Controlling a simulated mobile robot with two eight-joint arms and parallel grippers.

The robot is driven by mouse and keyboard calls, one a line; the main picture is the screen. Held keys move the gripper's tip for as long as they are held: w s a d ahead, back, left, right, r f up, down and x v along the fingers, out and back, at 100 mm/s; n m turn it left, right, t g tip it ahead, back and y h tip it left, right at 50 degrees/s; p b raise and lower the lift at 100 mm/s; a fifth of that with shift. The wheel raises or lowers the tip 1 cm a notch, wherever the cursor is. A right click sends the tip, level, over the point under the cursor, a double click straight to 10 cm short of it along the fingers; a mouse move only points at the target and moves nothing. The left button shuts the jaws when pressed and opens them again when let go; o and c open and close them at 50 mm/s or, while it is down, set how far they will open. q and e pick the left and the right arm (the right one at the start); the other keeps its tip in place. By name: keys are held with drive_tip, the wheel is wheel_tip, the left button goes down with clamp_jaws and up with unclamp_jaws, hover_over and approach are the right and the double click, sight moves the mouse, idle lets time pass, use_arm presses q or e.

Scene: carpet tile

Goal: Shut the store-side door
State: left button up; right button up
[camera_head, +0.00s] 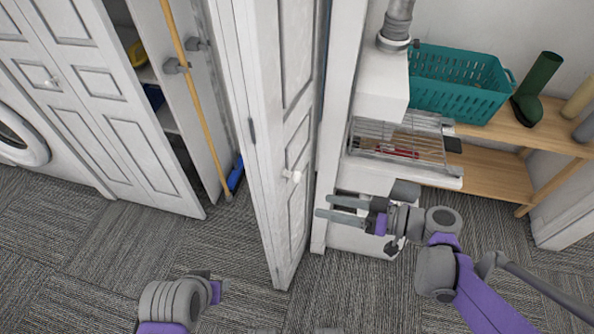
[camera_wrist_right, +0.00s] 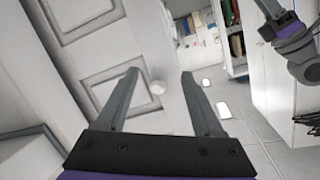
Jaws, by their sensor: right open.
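A white panelled door (camera_head: 283,110) stands open in the middle of the head view, seen at a steep angle, with a round white knob (camera_head: 291,176). In the right wrist view the door (camera_wrist_right: 85,25) fills the left side, and its knob (camera_wrist_right: 157,88) shows between the fingertips. My right gripper (camera_head: 322,207) is open and empty, to the right of the knob and apart from it. My left arm shows at the bottom left of the head view. What seems to be my left gripper (camera_wrist_right: 269,22) is cut off at the wrist view's top edge, its fingers unclear.
A closet with open white doors (camera_head: 100,100) and a yellow-handled broom (camera_head: 195,95) stands left. Right are a wire rack (camera_head: 400,140), a teal basket (camera_head: 455,82) and a green boot (camera_head: 538,88) on a wooden shelf. Carpet (camera_head: 340,295) is clear below the door.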

sight(301, 178)
wheel_tip(301, 178, up, 3)
drive_tip(key=w+d+n+t+y, duration=0.1)
drive_tip(key=w+d+n+y, duration=0.1)
drive_tip(key=x, duration=1)
drive_tip(key=shift+w+a+r, duration=0.1)
drive_tip(key=shift+a+r, duration=0.2)
drive_tip(key=shift+a, duration=0.05)
clamp_jaws()
idle(0.8)
